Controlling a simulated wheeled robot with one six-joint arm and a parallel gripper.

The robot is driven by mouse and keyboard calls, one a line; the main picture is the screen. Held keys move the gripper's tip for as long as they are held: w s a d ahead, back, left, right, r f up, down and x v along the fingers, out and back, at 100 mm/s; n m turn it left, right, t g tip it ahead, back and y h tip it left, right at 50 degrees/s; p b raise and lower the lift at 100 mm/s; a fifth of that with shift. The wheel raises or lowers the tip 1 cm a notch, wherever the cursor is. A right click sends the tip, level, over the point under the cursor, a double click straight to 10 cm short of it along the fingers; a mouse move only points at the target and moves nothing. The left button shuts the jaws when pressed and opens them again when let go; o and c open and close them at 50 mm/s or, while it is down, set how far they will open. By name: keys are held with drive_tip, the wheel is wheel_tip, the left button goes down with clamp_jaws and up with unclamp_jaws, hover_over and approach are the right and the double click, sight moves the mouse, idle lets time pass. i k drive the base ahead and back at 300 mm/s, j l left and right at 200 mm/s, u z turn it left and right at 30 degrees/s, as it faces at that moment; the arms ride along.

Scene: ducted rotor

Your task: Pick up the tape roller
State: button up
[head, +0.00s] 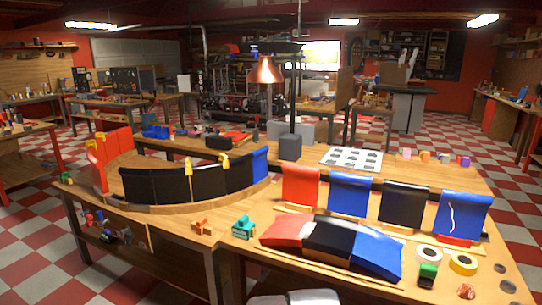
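I cannot tell for sure which thing is the tape roller. At the right end of the near bench lie a white tape roll (428,254) and a yellow tape roll (463,263). A small green and black thing (427,275) sits in front of them. A teal tool (244,228) and an orange-brown tool (202,227) sit near the bench's front edge, left of the middle. My gripper is not recognisable in this view; only pale grey rounded parts, probably mine, show at the bottom edge.
The wooden bench (170,229) holds a curved row of black, red and blue panels (205,182) with yellow clamps. Red, black and blue panels (333,244) lie in front of several upright ones. A copper lamp (265,72) hangs above. Checkered floor (35,240) is clear at left.

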sight(427, 273)
drive_tip(key=k, duration=0.2)
drive_tip(key=i+l, duration=0.15)
drive_tip(key=l, duration=0.2)
drive_tip(key=i+l+u, duration=0.1)
drive_tip(key=l, duration=0.25)
drive_tip(key=i+l, duration=0.2)
drive_tip(key=l, duration=0.15)
drive_tip(key=i+l+u, duration=0.1)
drive_tip(key=l, duration=0.25)
drive_tip(key=i+l, duration=0.15)
drive_tip(key=l, duration=0.2)
